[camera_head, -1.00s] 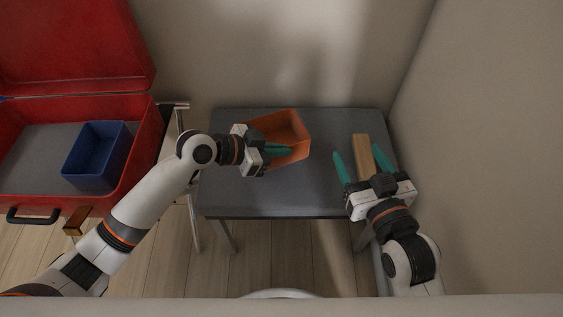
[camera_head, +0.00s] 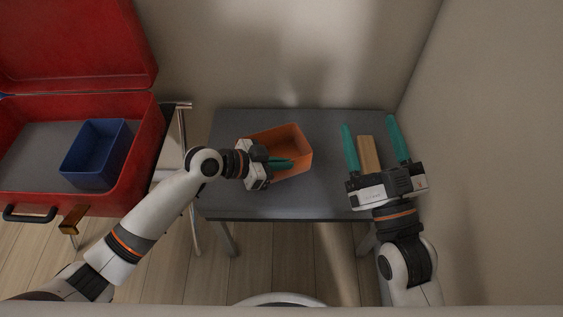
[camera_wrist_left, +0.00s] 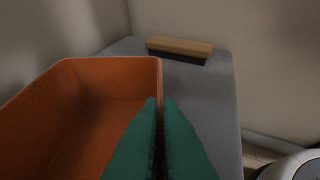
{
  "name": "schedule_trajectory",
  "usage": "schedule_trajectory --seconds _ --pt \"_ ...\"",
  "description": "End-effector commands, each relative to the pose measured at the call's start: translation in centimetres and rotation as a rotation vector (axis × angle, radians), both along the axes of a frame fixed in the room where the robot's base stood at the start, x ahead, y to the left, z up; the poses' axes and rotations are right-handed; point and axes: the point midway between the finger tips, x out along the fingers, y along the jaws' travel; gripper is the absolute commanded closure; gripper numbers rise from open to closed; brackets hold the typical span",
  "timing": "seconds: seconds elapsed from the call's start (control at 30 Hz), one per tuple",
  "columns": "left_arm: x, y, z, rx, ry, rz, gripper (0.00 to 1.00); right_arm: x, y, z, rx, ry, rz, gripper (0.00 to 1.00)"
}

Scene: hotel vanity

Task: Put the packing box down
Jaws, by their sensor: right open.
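The packing box, an orange open-topped box (camera_head: 300,147), is over the left-middle of the grey table (camera_head: 325,203). My left gripper (camera_head: 282,163) is at its near side. In the left wrist view, my left gripper's teal fingers (camera_wrist_left: 159,102) are close together on the right wall of the box (camera_wrist_left: 75,108), which looks empty. Whether its base touches the table is hard to tell. My right gripper (camera_head: 376,144) is open, its fingers on either side of a wooden-backed brush (camera_head: 369,155).
The brush (camera_wrist_left: 180,46) has dark bristles in the left wrist view. An open red suitcase (camera_head: 146,158) at the left holds a blue box (camera_head: 95,155). Walls close off the table's back and right. The table middle, between box and brush, is clear.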

Motion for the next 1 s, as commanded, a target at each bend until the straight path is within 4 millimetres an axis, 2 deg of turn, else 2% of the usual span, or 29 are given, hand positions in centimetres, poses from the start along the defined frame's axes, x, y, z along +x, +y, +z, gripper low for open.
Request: schedule_trajectory --seconds 0.03,0.1,0.13,0.47,0.67,1.0 --pt "0.0 0.0 0.0 0.000 0.000 0.000 0.88 0.0 0.0 0.0 0.000 0.000 0.000 0.35" --pt "0.0 0.0 0.0 0.000 0.000 0.000 0.77 0.0 0.0 0.0 0.000 0.001 0.000 0.35" --pt "0.0 0.0 0.0 0.000 0.000 0.000 0.75 0.0 0.0 0.0 0.000 0.001 0.000 0.35" --pt "0.0 0.0 0.2 0.000 0.000 0.000 0.75 0.1 0.0 0.0 -0.002 0.007 0.000 0.35" --pt "-0.9 2.4 1.6 0.005 -0.001 0.001 0.75 0.7 -0.2 -2.2 -0.044 0.164 -0.010 0.35" --pt "-3.3 8.1 4.9 0.003 0.000 0.000 0.75 0.7 -1.0 -7.1 -0.123 0.467 -0.028 0.35"
